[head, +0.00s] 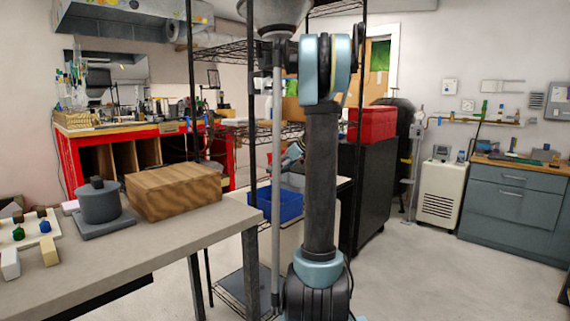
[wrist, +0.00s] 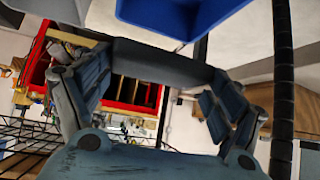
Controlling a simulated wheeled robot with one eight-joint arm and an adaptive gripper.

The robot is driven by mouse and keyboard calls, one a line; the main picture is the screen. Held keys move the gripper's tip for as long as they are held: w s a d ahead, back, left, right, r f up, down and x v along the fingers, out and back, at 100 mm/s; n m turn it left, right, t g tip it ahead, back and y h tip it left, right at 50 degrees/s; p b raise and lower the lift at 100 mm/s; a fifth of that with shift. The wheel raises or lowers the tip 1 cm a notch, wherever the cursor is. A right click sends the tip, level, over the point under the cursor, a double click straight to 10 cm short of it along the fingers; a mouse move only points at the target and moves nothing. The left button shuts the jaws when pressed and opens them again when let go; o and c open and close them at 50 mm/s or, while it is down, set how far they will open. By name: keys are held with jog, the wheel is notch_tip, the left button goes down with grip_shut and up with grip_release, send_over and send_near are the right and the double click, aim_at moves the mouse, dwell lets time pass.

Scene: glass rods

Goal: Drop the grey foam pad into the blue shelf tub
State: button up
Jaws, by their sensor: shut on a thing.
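My gripper (wrist: 160,72) is shut on the grey foam pad (wrist: 160,62), which spans between its two fingers in the wrist view. The blue shelf tub (wrist: 185,14) shows at the top of the wrist view, apart from the pad in the picture. In the head view the blue tub (head: 284,205) sits on the wire shelf behind the table, partly hidden by my arm. My gripper (head: 293,153) shows only in part there, near and above the tub, mostly behind my arm. I cannot make out the pad in the head view.
A table (head: 165,240) at the left holds a wooden box (head: 174,190), a grey pot (head: 98,204) and a tray with small pieces (head: 25,232). Wire shelf posts (head: 192,80) and a red bin (head: 373,123) stand near my arm. The floor at the right is clear.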

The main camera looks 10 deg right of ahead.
jog(key=shift+f, duration=2.85)
jog(key=o, duration=0.7)
jog(key=v, duration=1.2)
